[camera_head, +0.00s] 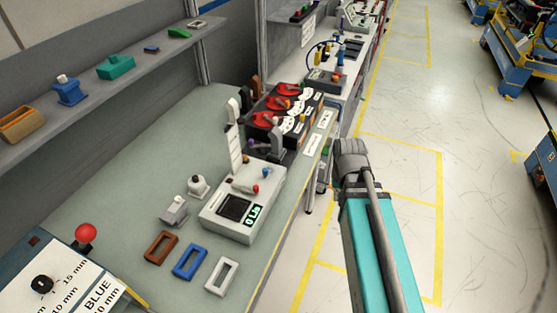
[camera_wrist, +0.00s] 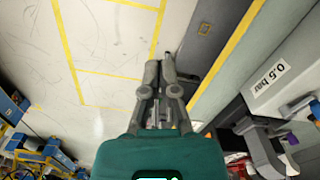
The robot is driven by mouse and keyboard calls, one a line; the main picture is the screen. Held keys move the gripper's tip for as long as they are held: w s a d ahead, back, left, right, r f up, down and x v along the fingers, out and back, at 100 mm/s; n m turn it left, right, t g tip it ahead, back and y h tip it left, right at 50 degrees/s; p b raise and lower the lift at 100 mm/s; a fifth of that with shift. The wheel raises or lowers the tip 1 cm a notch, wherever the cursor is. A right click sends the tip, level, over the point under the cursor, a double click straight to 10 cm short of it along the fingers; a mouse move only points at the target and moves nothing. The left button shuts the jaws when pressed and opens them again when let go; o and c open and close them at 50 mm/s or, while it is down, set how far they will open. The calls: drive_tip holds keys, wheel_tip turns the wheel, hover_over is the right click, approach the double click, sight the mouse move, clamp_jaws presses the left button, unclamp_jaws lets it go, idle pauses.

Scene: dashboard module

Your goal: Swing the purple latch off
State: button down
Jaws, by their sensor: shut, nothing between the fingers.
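I cannot make out the purple latch for certain. A small purple spot (camera_head: 252,142) shows in the head view beside a grey upright bracket (camera_head: 276,141), at the near end of the black module with red dials (camera_head: 284,103). In the wrist view a grey bracket (camera_wrist: 262,148) stands at the right, with a small purplish-blue part (camera_wrist: 290,138) beside it. My gripper (camera_wrist: 160,68) is shut and empty. It points down past the bench edge over the floor, apart from the bracket. In the head view my arm mostly hides it.
A grey box with a display (camera_head: 236,207) stands on the bench in front of the dials. Brown, blue and white frames (camera_head: 190,262) lie nearer. A box face labelled 0.5 bar (camera_wrist: 268,80) is at the right in the wrist view. The yellow-lined floor (camera_head: 400,180) is clear.

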drive_tip(key=shift+s+d+f+n+b, duration=0.3)
drive_tip(key=shift+s+d+f+b, duration=0.3)
drive_tip(key=shift+s+d+f, duration=0.6)
drive_tip(key=shift+w+r, duration=0.15)
